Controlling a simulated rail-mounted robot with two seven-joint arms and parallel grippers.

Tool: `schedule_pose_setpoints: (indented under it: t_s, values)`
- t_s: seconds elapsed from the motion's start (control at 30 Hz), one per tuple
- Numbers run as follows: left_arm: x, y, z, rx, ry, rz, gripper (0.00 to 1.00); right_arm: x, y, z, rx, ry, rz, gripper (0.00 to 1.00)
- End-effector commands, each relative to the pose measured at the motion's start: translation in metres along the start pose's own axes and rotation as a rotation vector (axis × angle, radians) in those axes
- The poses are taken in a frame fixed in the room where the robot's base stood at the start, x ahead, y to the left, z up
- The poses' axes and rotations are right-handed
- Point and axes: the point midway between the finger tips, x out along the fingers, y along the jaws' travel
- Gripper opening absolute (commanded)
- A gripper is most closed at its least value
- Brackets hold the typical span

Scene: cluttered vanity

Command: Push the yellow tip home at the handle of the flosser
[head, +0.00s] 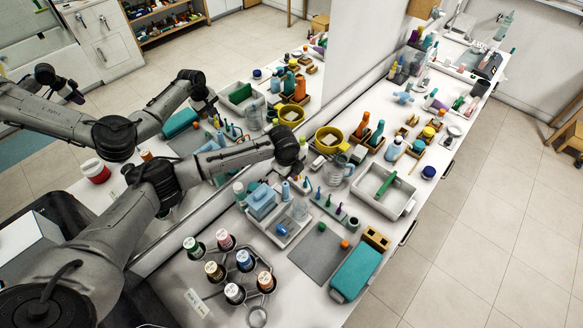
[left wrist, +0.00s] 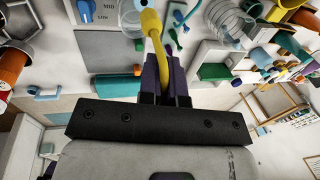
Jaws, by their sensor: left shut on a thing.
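My left gripper (head: 301,168) reaches over the vanity top from the left, pointing down. In the left wrist view its dark fingers (left wrist: 165,78) are shut on the slim, bent yellow tip (left wrist: 152,22), which sticks out beyond the fingertips. I cannot make out this tip in the head view. The flosser base, white with a blue knob (head: 282,229), shows its MID and LOW dial (left wrist: 86,12) in the left wrist view. A slim light-blue upright piece (head: 285,192), which looks like the flosser handle, stands near the base. I cannot tell whether the tip touches it. My right gripper is out of view.
A rack of small coloured tips (head: 335,210), a clear jug (head: 338,172) and a yellow bowl (head: 331,139) stand close by. Labelled bottles (head: 235,292) fill a wire holder in front. The grey mat (head: 318,252) has bare room. A mirror behind repeats the scene and my arm.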

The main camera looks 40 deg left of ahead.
Motion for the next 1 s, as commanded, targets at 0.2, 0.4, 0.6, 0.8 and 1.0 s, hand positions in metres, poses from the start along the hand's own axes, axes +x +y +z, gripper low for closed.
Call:
schedule_pose_setpoints:
  t_s: [0.2,0.4,0.6,0.8,1.0]
  values:
    - [0.0014,0.0003,0.0001,0.0,0.0,0.0,0.0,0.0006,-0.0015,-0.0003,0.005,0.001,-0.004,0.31]
    - [0.0007,0.0002,0.0003,0.0,0.0,0.0,0.0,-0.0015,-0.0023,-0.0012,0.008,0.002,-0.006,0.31]
    - [0.0004,0.0002,0.0007,-0.001,-0.001,0.001,0.0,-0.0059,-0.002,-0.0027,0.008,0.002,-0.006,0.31]
    - [0.0015,0.0003,0.0009,-0.001,-0.001,0.001,0.0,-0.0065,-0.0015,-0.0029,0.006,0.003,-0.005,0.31]
    - [0.0014,0.0002,0.0008,-0.001,-0.001,0.001,0.0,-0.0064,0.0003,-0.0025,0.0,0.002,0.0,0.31]
